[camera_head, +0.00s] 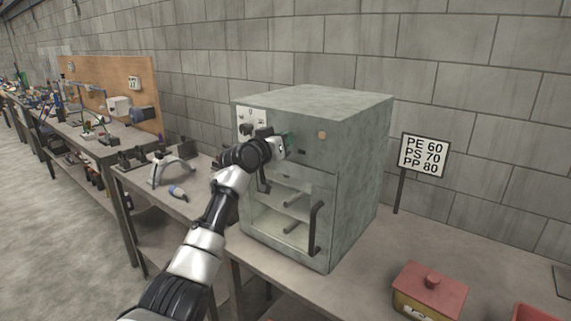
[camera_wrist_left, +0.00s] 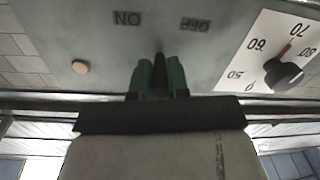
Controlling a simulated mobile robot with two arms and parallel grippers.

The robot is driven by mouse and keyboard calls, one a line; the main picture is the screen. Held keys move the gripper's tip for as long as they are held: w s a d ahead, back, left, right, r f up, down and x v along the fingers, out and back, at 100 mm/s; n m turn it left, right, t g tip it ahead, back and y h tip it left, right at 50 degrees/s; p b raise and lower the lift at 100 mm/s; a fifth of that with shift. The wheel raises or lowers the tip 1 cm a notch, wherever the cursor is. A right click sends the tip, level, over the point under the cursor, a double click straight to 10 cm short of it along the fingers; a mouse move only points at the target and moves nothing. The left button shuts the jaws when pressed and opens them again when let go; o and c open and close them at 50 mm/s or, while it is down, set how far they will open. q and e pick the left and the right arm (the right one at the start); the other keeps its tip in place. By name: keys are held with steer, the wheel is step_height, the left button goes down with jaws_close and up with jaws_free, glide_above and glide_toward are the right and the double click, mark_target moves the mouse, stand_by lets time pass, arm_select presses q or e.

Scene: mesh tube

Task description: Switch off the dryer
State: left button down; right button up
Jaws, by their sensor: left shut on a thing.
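The dryer (camera_head: 355,150) is a grey-green box with a glass-fronted door, standing on the bench. My left gripper (camera_head: 284,145) is at the upper part of its front panel. In the left wrist view, upside down, the green fingertips (camera_wrist_left: 160,75) are close together against the panel, between the ON label (camera_wrist_left: 127,18) and the OFF label (camera_wrist_left: 195,25). They are shut on the dryer's switch, which is mostly hidden between them. A black dial (camera_wrist_left: 284,75) with a red pointer sits beside them; the pointer is between 60 and 70. My right gripper is not in view.
A sign (camera_head: 423,155) reading PE 60, PS 70, PP 80 stands right of the dryer. A red-lidded box (camera_head: 430,290) is at the front right of the bench. Tools and a stand (camera_head: 172,165) lie on the bench to the left. The dryer's door handle (camera_head: 314,228) juts forward.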

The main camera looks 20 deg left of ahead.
arm_select(q)
steer(key=h+b, duration=0.1)
steer(key=f+m+h+b, duration=0.1)
steer(key=b, duration=0.1)
steer(key=shift+w+a+m+g, duration=0.1)
steer(key=shift+a+m+g, duration=0.2)
steer(key=shift+a+g, duration=0.1)
steer(key=m+g+h, duration=0.2)
steer(key=h, duration=0.1)
steer(key=r+m+g+h+p, duration=0.1)
steer(key=h, duration=0.1)
steer(key=shift+w+a, duration=0.35)
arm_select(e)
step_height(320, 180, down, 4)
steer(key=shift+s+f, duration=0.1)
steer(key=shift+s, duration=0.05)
arm_select(q)
steer(key=shift+f+m+g+h, duration=0.15)
steer(key=shift+m+g+h, duration=0.15)
steer(key=shift+m, duration=0.1)
steer(key=c, duration=1.5)
jaws_free()
steer(key=shift+o, duration=0.5)
steer(key=shift+w, duration=0.15)
